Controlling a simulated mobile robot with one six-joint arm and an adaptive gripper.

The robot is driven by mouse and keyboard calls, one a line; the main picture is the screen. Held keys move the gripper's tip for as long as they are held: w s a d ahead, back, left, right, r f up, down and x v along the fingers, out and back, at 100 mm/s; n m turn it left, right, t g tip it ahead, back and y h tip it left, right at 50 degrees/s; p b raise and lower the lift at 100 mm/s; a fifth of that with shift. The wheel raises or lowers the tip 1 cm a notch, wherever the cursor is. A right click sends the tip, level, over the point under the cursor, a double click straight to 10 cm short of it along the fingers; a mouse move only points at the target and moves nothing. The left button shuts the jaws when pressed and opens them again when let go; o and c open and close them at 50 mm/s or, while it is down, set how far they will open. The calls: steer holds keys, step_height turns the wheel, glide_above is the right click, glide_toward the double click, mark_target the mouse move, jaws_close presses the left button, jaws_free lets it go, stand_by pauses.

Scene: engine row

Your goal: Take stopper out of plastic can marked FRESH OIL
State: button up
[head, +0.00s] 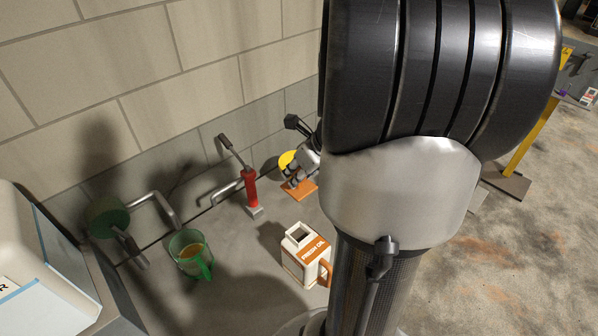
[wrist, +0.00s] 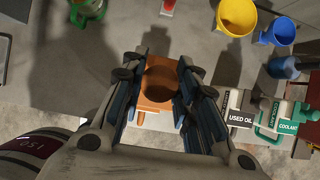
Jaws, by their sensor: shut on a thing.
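The FRESH OIL can (head: 306,264) is white with an orange label and stands upright on the grey bench. Its square neck is uncovered, with a dark opening. My gripper (head: 296,181) is above and behind it in the picture, apart from it. It is shut on the orange stopper (head: 301,190), a flat square piece clear of the neck. In the wrist view my gripper (wrist: 162,82) has its fingers either side of the stopper (wrist: 150,104), whose round part looks brown in shadow. White parts of the can show past the stopper there; most of it is hidden.
A green jug (head: 182,259) and a red pump-like tool (head: 251,188) stand left of the can. A block wall (head: 200,60) closes the back.

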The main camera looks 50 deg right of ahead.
steer(key=shift+c, duration=1.1)
steer(key=shift+r+p, duration=2.55)
steer(key=shift+p, duration=0.1)
